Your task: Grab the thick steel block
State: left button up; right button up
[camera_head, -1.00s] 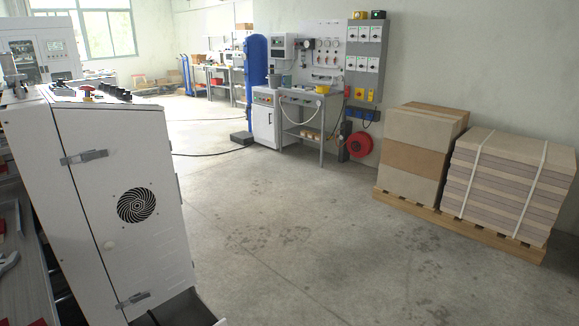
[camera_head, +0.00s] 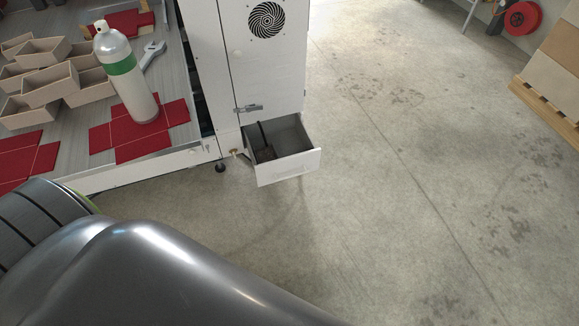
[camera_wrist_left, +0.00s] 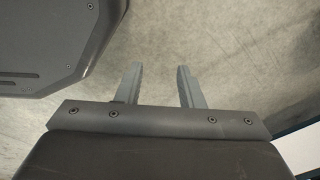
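An open drawer (camera_head: 290,172) sticks out of the bottom of the white cabinet in the head view. Dark objects (camera_head: 267,153) lie at the left inside it, one low and blocky, one thin and upright. I cannot tell whether one is the thick steel block, and I see no other clear candidate. My left gripper (camera_wrist_left: 158,84) shows in the left wrist view with its two fingers apart, empty, above bare concrete floor. It is not visible in the head view, where my own grey arm fills the lower left. My right gripper is not in view.
The white cabinet (camera_head: 262,70) stands beside a grey table (camera_head: 172,75). The table holds several cardboard trays (camera_head: 50,85), red flat blanks (camera_head: 150,140), a white-green bottle (camera_head: 125,75) and a wrench (camera_head: 152,52). Open concrete floor lies right of the drawer; a pallet (camera_head: 545,105) stands far right.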

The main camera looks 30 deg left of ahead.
aim_at(201, 122)
jog(key=i, duration=0.2)
jog(key=i+l+u, duration=0.15)
jog(key=i+u, duration=0.15)
jog(key=i+l+u, duration=0.3)
jog(key=i+j+u, duration=0.1)
jog(key=u, duration=1.35)
